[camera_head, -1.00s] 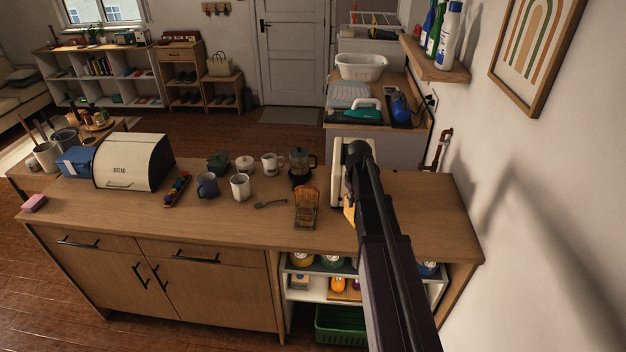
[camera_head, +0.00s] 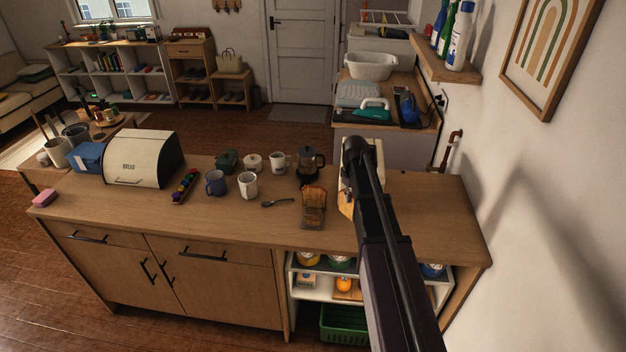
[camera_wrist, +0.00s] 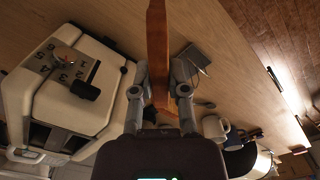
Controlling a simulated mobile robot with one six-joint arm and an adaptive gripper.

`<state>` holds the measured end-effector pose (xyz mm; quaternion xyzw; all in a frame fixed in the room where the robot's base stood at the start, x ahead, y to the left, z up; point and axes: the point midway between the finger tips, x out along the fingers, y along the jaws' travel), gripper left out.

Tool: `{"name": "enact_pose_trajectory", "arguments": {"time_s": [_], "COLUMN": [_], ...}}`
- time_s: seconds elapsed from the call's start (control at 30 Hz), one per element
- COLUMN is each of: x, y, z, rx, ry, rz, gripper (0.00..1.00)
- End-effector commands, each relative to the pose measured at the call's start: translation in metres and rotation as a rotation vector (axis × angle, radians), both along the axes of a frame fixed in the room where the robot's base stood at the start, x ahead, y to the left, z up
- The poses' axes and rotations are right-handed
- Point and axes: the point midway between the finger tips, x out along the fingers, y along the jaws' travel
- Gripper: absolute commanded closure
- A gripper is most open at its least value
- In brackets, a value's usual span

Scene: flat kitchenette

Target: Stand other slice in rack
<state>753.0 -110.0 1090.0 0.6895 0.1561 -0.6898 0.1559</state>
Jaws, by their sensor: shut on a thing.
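My gripper (camera_wrist: 160,85) is shut on a brown bread slice (camera_wrist: 157,50), seen edge-on between the two fingers in the wrist view. In the head view my arm hides the gripper, and only an edge of the held slice (camera_head: 346,203) shows left of the arm. The toast rack (camera_head: 313,222) stands on the counter left of my arm, with a browned slice (camera_head: 314,196) upright in it. The cream toaster (camera_head: 377,160) is partly hidden behind my arm. It also shows at the left of the wrist view (camera_wrist: 35,95), beside my gripper.
A spoon (camera_head: 278,203), a white mug (camera_head: 248,186), a blue mug (camera_head: 215,183) and a French press (camera_head: 311,168) stand or lie left of and behind the rack. A bread bin (camera_head: 145,160) is farther left. The counter's front strip (camera_head: 215,222) is clear.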

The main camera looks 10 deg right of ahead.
Motion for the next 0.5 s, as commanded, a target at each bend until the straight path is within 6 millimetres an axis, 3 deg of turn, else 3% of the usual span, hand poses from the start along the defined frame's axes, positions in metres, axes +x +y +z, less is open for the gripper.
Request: {"name": "enact_pose_trajectory", "arguments": {"time_s": [0.2,0.5], "x": [0.037,0.070], "y": [0.044,0.100], "z": [0.011,0.020], "rx": [0.000,0.001], "ry": [0.000,0.000], "rz": [0.316,0.698], "gripper": [1.00,1.00]}}
